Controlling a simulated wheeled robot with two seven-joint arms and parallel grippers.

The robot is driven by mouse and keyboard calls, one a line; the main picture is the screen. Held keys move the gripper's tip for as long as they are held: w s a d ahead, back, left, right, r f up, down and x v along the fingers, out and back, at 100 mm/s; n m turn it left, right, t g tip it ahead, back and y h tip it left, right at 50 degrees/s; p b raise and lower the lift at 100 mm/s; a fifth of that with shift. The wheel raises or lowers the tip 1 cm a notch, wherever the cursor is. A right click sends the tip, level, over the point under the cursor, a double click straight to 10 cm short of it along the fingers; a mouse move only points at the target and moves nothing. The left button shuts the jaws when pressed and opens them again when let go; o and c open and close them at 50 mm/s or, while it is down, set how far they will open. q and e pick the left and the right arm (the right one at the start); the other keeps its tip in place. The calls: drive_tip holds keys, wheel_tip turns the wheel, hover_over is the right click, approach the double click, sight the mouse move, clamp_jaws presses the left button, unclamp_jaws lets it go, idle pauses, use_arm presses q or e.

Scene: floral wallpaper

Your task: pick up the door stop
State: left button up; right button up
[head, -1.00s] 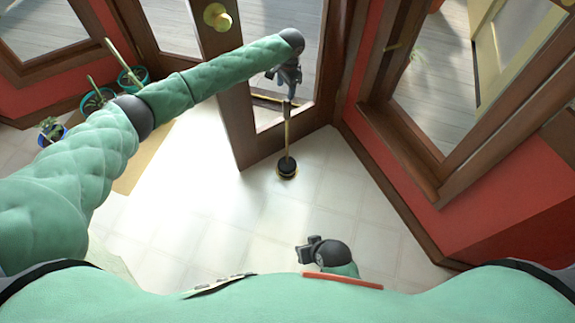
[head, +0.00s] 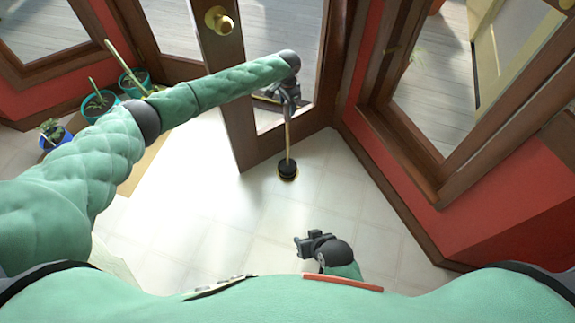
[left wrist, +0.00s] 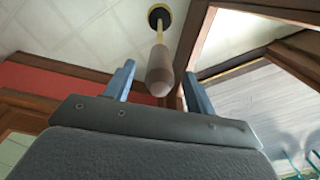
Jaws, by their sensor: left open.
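The door stop (head: 288,168) stands upright on the tiled floor by the door's lower corner, with a round black base and a thin brass-coloured rod. In the left wrist view its wooden handle end (left wrist: 160,72) points toward the camera, with the black base (left wrist: 159,16) beyond. My left gripper (head: 288,108) is open at the top of the rod. In the left wrist view its two fingers (left wrist: 158,85) stand on either side of the handle, with gaps visible. My right gripper (head: 305,243) is low near my body, apart from the door stop; its jaw state is unclear.
A wooden glass door (head: 232,95) with a brass knob (head: 218,20) stands right behind the door stop. A red wall (head: 400,180) with wooden trim is to the right. Several potted plants (head: 97,104) stand at the left. The middle floor (head: 220,205) is clear.

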use_arm(q)
drive_tip(key=shift+f, duration=0.65)
clamp_jaws()
idle(0.9)
drive_tip(key=shift+w+r, duration=0.1)
drive_tip(key=shift+w, duration=0.05)
